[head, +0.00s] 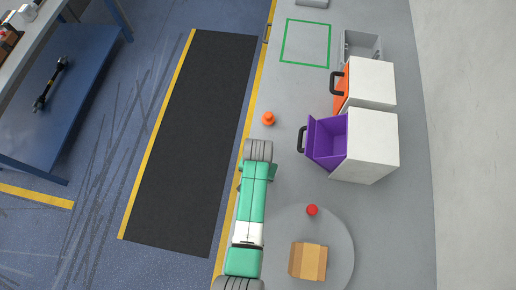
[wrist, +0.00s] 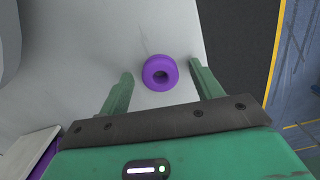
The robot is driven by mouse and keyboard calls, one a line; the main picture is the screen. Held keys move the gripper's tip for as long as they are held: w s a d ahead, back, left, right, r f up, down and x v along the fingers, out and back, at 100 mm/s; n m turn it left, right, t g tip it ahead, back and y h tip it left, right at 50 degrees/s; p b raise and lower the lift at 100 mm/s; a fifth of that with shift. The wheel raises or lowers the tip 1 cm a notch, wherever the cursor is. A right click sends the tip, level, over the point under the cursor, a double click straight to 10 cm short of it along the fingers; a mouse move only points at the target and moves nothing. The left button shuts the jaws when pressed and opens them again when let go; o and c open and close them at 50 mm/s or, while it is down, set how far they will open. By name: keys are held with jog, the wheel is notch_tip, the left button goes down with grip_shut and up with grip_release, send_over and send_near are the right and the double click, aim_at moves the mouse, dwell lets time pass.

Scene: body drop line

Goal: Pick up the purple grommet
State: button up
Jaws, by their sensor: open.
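The purple grommet (wrist: 160,72) is a ring with a dark centre hole. It lies on the pale grey surface in the wrist view. My gripper (wrist: 160,69) is open, with one green finger to each side of the grommet in the picture and a gap on both sides. How far the fingertips are above the surface is hard to tell. In the head view the grommet does not show, and my green and white arm covers part of the surface and the fingers.
An orange part (head: 268,119) stands on the surface. An open purple bin (head: 327,142) and an orange bin (head: 340,92) are at right. A round plate (head: 336,232) carries a red part (head: 312,210) and a cardboard box (head: 308,262). A green-outlined area (head: 306,43) is empty.

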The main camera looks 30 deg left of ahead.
jog(key=c, duration=1.1)
jog(key=shift+o, duration=0.2)
